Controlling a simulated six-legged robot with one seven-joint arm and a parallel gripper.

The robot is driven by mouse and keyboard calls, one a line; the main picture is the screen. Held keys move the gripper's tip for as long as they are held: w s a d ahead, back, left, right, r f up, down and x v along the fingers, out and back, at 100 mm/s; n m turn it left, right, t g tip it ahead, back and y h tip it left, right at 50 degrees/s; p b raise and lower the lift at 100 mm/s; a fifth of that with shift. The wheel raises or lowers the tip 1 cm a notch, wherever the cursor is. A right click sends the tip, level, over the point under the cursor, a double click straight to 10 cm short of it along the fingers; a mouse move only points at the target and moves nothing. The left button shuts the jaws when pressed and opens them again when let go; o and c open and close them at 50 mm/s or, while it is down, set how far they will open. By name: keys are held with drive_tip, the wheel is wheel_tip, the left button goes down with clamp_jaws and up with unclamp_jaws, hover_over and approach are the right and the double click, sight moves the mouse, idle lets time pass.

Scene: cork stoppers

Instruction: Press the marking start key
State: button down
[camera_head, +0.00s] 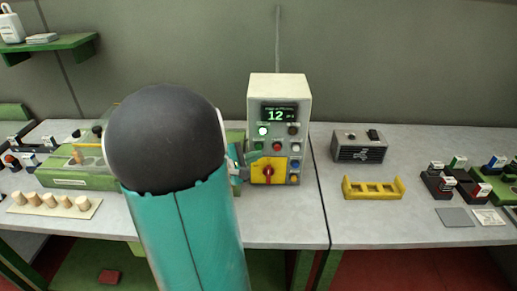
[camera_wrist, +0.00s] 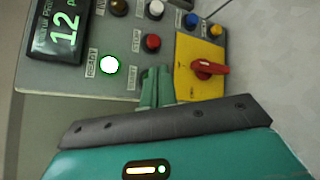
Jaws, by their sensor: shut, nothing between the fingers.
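The grey control box (camera_head: 278,90) stands on the bench in the middle of the head view, with a display (camera_head: 278,114) reading 12. In the wrist view the box is turned sideways. Its READY lamp (camera_wrist: 110,65) is lit, and a START label (camera_wrist: 131,77) sits beside my fingertips. The start key is hidden behind my fingers; I cannot tell whether they touch it. My gripper (camera_wrist: 157,76) is shut and empty, its tips at the panel between the START label and the yellow switch plate. In the head view my gripper (camera_head: 250,157) is partly hidden by my arm.
A red STOP button (camera_wrist: 152,42) and a red rotary knob (camera_wrist: 208,69) on a yellow plate (camera_wrist: 205,50) lie close to my fingers. Cork stoppers (camera_head: 48,202) lie at left. A yellow rack (camera_head: 373,194) and a dark grey box (camera_head: 359,146) stand right.

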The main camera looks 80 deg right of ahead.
drive_tip(key=shift+a, duration=0.1)
drive_tip(key=a, duration=0.2)
drive_tip(key=s+a, duration=0.1)
drive_tip(key=a, duration=0.1)
drive_tip(key=shift+s+a, duration=0.1)
drive_tip(key=shift+a, duration=0.25)
idle(0.3)
drive_tip(key=w+a+r+m+t+y, duration=0.1)
drive_tip(key=w+a+t+y, duration=0.15)
drive_tip(key=w+a, duration=0.4)
drive_tip(key=w+a+t+y, duration=0.2)
drive_tip(key=w+a+t, duration=0.1)
drive_tip(key=a, duration=0.6)
drive_tip(key=w+a+r+m+t+y, duration=0.1)
drive_tip(key=w+a+t+y, duration=0.15)
drive_tip(key=w+a, duration=0.4)
drive_tip(key=w+a+r+n+t+y, duration=0.1)
drive_tip(key=a+r+t+y, duration=0.1)
drive_tip(key=a, duration=0.9)
drive_tip(key=a+r+t+y, duration=0.2)
drive_tip(key=a+t+y, duration=0.1)
drive_tip(key=a, duration=0.8)
drive_tip(key=shift+w+a+r+n+t+y, duration=0.15)
drive_tip(key=shift+w+r+n+t+y, duration=0.15)
drive_tip(key=shift+w+n+t+y, duration=0.15)
